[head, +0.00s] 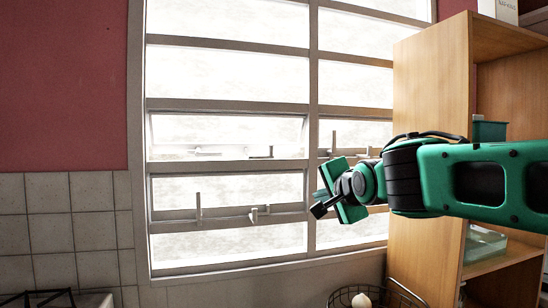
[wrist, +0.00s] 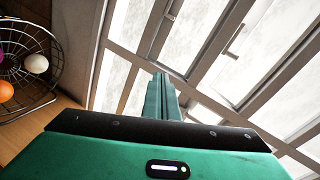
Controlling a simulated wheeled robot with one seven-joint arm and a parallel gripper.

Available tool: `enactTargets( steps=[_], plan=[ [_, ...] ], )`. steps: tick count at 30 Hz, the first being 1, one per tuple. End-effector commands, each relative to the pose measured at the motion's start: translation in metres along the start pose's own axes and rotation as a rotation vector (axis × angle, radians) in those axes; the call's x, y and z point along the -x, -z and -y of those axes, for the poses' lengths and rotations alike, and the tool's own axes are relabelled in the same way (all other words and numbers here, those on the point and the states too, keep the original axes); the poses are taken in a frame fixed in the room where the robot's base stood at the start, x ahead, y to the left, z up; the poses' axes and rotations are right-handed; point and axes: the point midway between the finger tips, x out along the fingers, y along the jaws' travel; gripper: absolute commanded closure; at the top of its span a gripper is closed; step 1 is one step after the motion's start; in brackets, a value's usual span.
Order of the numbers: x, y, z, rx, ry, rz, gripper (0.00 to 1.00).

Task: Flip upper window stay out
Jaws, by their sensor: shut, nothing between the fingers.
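The window (head: 228,180) has two rows of small sashes with pale fittings. In the upper left sash, a stay (head: 206,153) lies flat along the bottom rail, with a small catch (head: 262,154) to its right. In the upper right sash, an upright fitting (head: 333,143) stands near the central post. In the lower left sash, a stay (head: 198,206) stands upright beside another catch (head: 258,213). My gripper (head: 321,193) is in front of the central post, right of the left sashes. Its fingers (wrist: 161,82) are together and empty in the wrist view, apart from any fitting.
A wooden shelf (head: 430,130) stands at the right, close to my arm. A wire basket (head: 350,296) is below the gripper; the wrist view shows a white ball (wrist: 36,63) and an orange ball (wrist: 5,91) in it. Space before the left sashes is clear.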

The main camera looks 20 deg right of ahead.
Motion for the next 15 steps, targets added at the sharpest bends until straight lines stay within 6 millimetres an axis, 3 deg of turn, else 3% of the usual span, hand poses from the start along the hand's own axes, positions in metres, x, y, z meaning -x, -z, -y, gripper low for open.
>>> enactTargets(
  steps=[1,3,6,11,15],
  plan=[
    [0.001,-0.01,0.031,-0.062,0.08,0.011,1.0],
    [0.005,-0.02,0.067,-0.148,0.175,0.03,1.0],
    [0.012,-0.03,0.101,-0.233,0.266,0.057,1.0],
    [0.013,-0.035,0.122,-0.287,0.318,0.076,1.0],
    [0.0,-0.036,0.125,-0.289,0.318,0.076,1.0]
  ],
)
